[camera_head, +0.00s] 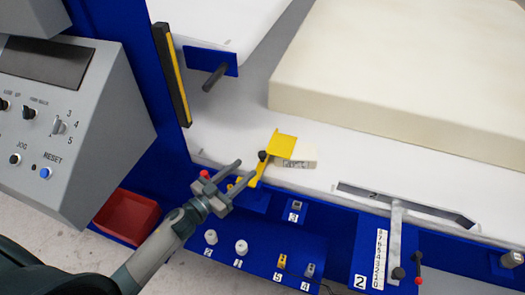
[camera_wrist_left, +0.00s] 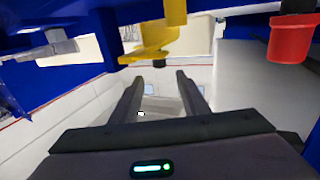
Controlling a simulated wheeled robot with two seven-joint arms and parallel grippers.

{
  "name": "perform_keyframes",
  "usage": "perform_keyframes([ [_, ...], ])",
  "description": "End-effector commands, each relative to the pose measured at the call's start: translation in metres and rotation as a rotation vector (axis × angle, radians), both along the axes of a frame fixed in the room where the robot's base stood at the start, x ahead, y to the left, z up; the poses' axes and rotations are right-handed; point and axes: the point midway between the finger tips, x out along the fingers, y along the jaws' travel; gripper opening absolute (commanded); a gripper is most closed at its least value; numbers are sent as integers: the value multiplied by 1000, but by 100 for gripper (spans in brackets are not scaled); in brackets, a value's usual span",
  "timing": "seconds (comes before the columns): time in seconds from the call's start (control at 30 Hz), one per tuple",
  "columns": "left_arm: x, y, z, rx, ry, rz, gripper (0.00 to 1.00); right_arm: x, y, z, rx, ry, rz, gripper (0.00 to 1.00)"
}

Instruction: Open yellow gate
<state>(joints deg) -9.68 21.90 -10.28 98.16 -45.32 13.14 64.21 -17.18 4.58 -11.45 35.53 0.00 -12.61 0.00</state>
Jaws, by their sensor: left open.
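The yellow gate (camera_head: 282,146) stands at the near edge of the white table, with a flat plate on top and a yellow arm slanting down to the left. A small black knob (camera_head: 263,155) sits on it. My left gripper (camera_head: 245,174) is open, its two fingers on either side of the lower yellow arm in the head view. In the left wrist view the fingers (camera_wrist_left: 158,78) are apart with nothing between them, and a yellow part (camera_wrist_left: 150,45) shows just beyond and above the tips. Contact cannot be told. My right gripper is not in view.
A large cream foam block (camera_head: 400,85) lies at the back right. The blue front panel (camera_head: 330,235) carries knobs and numbered labels. A grey control console (camera_head: 75,120) stands at the left, above a red bin (camera_head: 127,215). A slot with a lever (camera_head: 396,235) is at the right.

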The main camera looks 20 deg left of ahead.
Motion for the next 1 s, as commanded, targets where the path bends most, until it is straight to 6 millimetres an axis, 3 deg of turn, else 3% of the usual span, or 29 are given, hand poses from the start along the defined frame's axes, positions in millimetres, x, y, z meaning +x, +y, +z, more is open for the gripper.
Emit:
perform_keyframes([
  [0.3, 54, -24, 2, -1, 0, 2, 41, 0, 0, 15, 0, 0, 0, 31],
  [0.5, 79, -36, 2, -2, 0, 1, 41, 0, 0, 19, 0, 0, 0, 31],
  [0.7, 91, -41, 0, -1, 0, 1, 41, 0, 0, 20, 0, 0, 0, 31],
  [1.0, 93, -42, 0, 0, 0, 0, 41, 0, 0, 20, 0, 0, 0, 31],
])
